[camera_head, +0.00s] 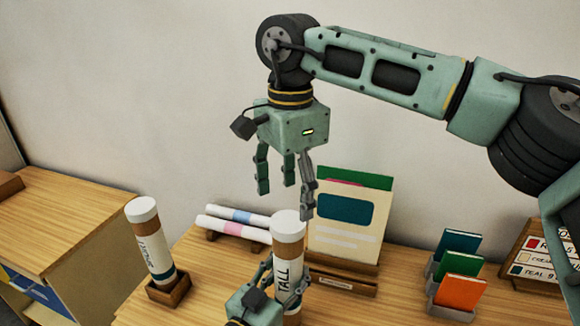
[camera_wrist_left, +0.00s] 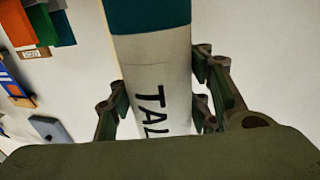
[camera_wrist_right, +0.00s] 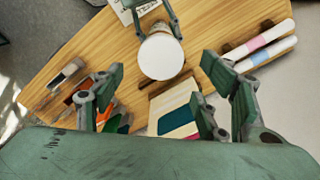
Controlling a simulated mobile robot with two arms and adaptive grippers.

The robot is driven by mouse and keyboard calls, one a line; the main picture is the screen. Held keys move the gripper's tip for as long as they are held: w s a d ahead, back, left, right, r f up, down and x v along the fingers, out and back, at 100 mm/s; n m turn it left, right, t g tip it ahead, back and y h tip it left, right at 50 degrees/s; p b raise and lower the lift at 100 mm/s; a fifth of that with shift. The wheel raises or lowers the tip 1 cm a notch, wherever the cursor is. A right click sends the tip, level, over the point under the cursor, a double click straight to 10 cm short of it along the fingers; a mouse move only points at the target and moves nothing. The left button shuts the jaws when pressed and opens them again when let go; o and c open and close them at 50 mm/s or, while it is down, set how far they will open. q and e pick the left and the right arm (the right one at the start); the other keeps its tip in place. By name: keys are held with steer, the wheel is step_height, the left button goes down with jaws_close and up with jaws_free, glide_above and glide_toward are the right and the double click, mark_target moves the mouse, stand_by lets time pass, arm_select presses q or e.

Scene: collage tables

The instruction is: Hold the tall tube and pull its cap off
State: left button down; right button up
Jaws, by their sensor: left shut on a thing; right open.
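The tall tube (camera_head: 289,274) stands upright, with a white cap (camera_head: 288,223) on top, a brown band below it and the lettering "TALL". My left gripper (camera_head: 277,285) is shut around its body, below the cap. The left wrist view shows the tube (camera_wrist_left: 160,80) between the fingers, with part of the lettering hidden. My right gripper (camera_head: 286,192) is open and empty, pointing down above the cap and slightly left. In the right wrist view the cap (camera_wrist_right: 161,57) lies beyond and between its spread fingers.
A shorter-looking capped tube (camera_head: 152,243) stands in a wooden holder (camera_head: 168,289) at left. Two white rolls (camera_head: 232,218) lie on a rack behind. A cream folder (camera_head: 345,215) stands behind the tall tube. Small coloured books (camera_head: 459,264) and a label board (camera_head: 540,255) are at right.

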mark_target(290, 220)
steer(key=shift+f, duration=2.65)
steer(key=shift+c, duration=0.4)
steer(key=c, duration=1.2)
steer(key=shift+c, duration=0.2)
steer(key=shift+r, duration=0.25)
steer(key=shift+r, duration=0.9)
